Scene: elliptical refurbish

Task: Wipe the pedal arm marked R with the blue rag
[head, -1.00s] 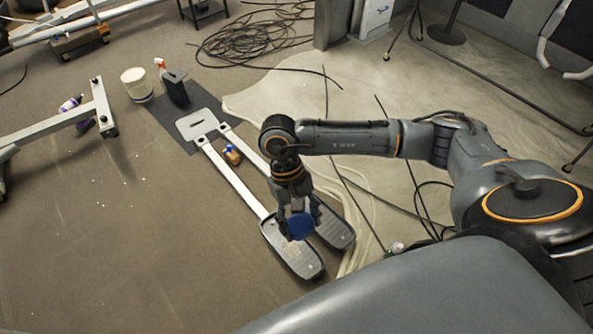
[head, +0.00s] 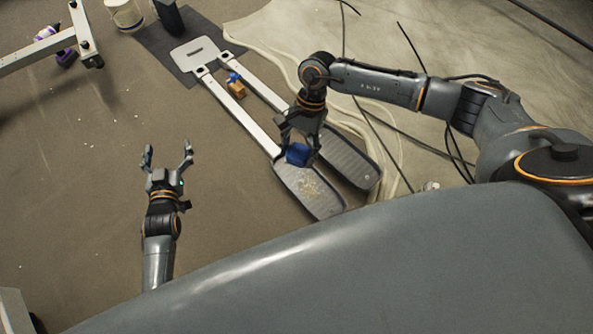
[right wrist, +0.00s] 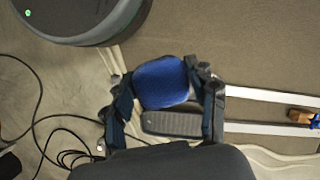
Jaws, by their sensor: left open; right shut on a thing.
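The blue rag (head: 298,154) is held between the fingers of my right gripper (head: 300,140). In the right wrist view the rag (right wrist: 163,82) shows as a bunched blue bundle. It hangs over the upper end of the left pedal (head: 308,190), near where its pale arm (head: 245,120) joins it; I cannot tell whether it touches. The second pedal (head: 350,162) and its arm (head: 262,92) lie to the right, partly behind my right gripper. No R mark is readable on either arm. Pale specks lie on the left pedal. My left gripper (head: 167,153) is open and empty, left of the pedals.
A white bucket (head: 125,14) and a dark container (head: 168,16) stand at the top. Black cables (head: 408,50) cross the floor at right. Floor at left is mostly clear.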

